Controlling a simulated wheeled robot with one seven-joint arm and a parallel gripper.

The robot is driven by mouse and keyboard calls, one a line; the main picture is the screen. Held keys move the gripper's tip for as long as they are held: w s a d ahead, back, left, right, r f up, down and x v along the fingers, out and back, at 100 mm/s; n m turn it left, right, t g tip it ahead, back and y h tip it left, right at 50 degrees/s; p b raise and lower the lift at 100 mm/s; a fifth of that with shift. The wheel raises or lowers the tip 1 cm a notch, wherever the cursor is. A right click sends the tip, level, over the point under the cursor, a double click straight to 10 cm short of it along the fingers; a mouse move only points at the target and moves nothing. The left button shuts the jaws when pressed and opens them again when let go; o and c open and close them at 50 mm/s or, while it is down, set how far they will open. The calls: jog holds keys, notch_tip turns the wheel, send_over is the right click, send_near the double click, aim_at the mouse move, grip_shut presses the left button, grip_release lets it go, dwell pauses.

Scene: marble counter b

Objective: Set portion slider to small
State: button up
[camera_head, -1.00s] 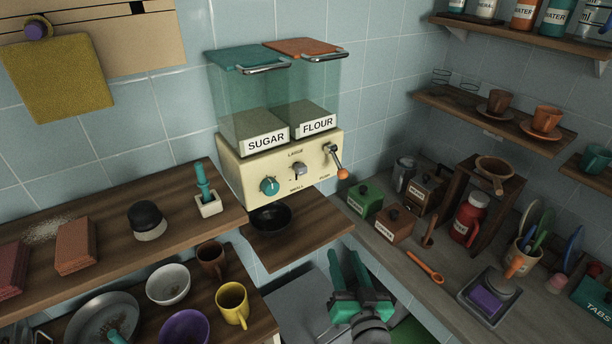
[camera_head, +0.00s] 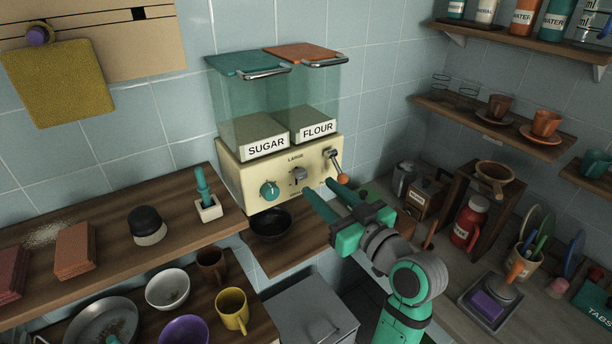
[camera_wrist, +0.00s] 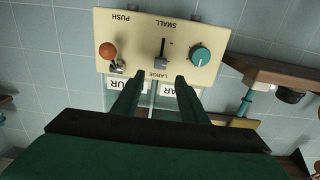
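The cream dispenser (camera_head: 240,182) hangs on the tiled wall, with clear SUGAR and FLOUR bins on top. Its grey portion slider (camera_head: 299,174) sits between the LARGE label above and the SMALL label below. In the wrist view the panel is upside down, and the slider knob (camera_wrist: 161,60) is near the LARGE end, with bare slot toward SMALL. My gripper (camera_head: 319,187) is open and empty, in front of the panel's lower right. Its fingers hide part of the lower labels. In the wrist view its two fingers (camera_wrist: 156,80) are apart, on the LARGE side of the knob.
A teal dial (camera_head: 269,190) is left of the slider, and an orange-tipped lever (camera_head: 342,178) is to its right, close to my fingers. A black bowl (camera_head: 270,223) stands on the small shelf below. Canisters and a rack crowd the right counter.

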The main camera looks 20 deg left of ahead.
aim_at(304, 174)
jog(key=x, duration=0.7)
jog(key=shift+w+a, duration=0.15)
grip_shut()
